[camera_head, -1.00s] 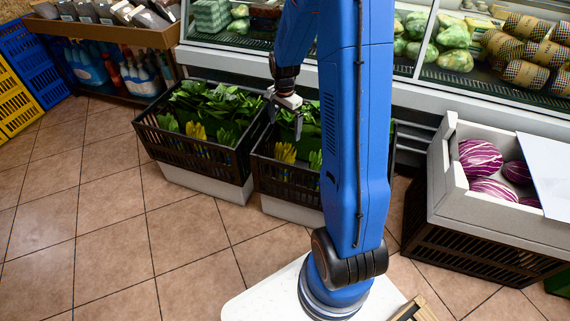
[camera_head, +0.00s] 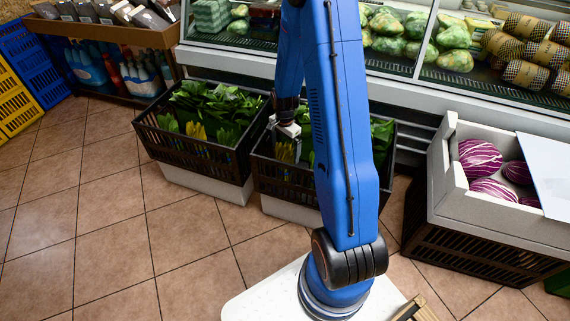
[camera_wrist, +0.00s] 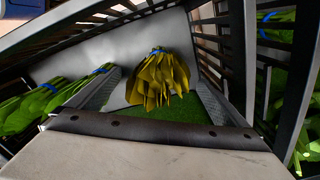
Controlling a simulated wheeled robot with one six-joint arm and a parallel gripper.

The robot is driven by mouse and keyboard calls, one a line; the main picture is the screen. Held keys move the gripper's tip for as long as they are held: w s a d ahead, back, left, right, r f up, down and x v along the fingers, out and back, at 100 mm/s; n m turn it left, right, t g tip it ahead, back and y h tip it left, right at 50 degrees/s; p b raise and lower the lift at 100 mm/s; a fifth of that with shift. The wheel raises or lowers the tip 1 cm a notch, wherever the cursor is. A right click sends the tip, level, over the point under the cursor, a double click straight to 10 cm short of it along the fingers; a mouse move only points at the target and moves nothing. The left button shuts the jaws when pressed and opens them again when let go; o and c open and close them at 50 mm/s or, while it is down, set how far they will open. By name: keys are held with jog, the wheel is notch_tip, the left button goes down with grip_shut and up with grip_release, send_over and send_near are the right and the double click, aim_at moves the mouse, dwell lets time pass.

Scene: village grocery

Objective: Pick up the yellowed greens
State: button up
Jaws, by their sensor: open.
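The yellowed greens (camera_wrist: 158,80) are a bunch of yellow leaves with a blue band round the stems. In the wrist view they lie in a crate, against its pale wall, above a green bottom. In the head view a little of the yellowed bunch (camera_head: 285,152) shows at the front left of the right black crate (camera_head: 285,185). My gripper (camera_head: 288,132) is just above that bunch, open and empty. In the wrist view its fingers stand apart on either side of the bunch. Whether they touch it I cannot tell. My arm hides part of the crate.
Green bunches (camera_wrist: 40,103) lie left of my gripper. Crate bars rise close on the right. A second black crate (camera_head: 190,155) of greens, with a yellow bunch (camera_head: 195,130) in front, stands to the left. A white box (camera_head: 480,205) of striped purple produce stands right. The floor in front is clear.

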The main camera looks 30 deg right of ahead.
jog(key=shift+s+f, duration=0.1)
jog(key=shift+f, duration=1.75)
jog(key=shift+c, duration=0.2)
jog(key=c, duration=1.8)
jog(key=shift+o, duration=0.2)
jog(key=shift+r, duration=0.1)
